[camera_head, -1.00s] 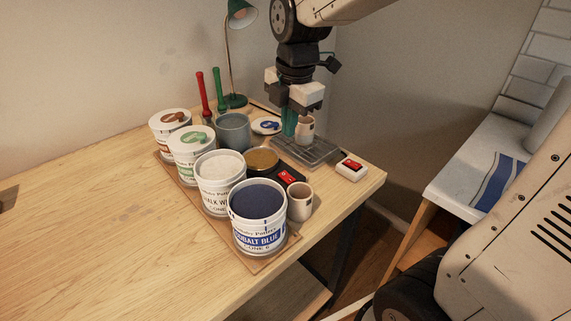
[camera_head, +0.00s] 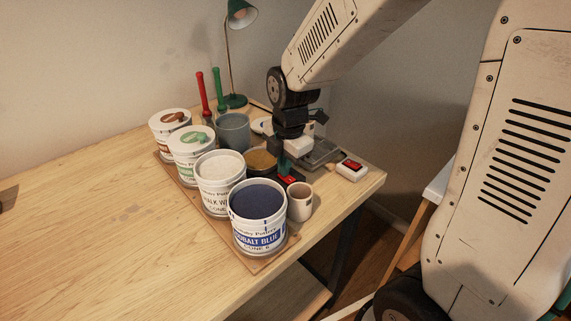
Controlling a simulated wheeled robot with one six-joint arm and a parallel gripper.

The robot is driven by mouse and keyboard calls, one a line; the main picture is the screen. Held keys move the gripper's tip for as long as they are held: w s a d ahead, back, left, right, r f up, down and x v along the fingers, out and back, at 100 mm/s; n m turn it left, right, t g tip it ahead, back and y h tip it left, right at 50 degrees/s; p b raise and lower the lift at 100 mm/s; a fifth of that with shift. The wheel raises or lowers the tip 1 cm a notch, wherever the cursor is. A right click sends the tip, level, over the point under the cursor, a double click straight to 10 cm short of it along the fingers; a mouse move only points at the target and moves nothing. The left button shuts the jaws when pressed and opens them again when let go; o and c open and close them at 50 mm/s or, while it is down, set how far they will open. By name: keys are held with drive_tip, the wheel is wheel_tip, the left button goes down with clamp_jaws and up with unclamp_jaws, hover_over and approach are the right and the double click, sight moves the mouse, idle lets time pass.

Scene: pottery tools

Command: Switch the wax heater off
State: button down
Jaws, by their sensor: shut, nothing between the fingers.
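The wax heater is a low dark unit with a round pan of brown wax (camera_head: 262,160). Its red rocker switch (camera_head: 288,180) sits on a black housing at the pan's right front. My gripper (camera_head: 285,166) points down over this switch, its teal fingers shut and empty. The fingertips are at or just above the switch; I cannot tell whether they touch it. The gripper hides part of the heater and of the switch's back edge. The rocker's on or off position is too small to tell.
A white box with another red switch (camera_head: 351,166) lies to the right. A beige cup (camera_head: 300,203) stands close in front of the heater. Tubs, including the cobalt blue tub (camera_head: 258,222), line the left side. A grey tray (camera_head: 322,153) is behind right. The table's left is clear.

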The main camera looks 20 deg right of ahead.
drive_tip(key=shift+f+g, duration=0.2)
drive_tip(key=shift+g, duration=0.1)
drive_tip(key=shift+s, duration=0.2)
drive_tip(key=shift+s+d+r, duration=0.15)
drive_tip(key=shift+s+d, duration=0.05)
drive_tip(key=shift+s, duration=0.3)
drive_tip(key=shift+r, duration=0.1)
wheel_tip(320, 180, up, 14)
drive_tip(key=s, duration=0.1)
drive_tip(key=shift+s+d, duration=0.3)
drive_tip(key=shift+f, duration=0.2)
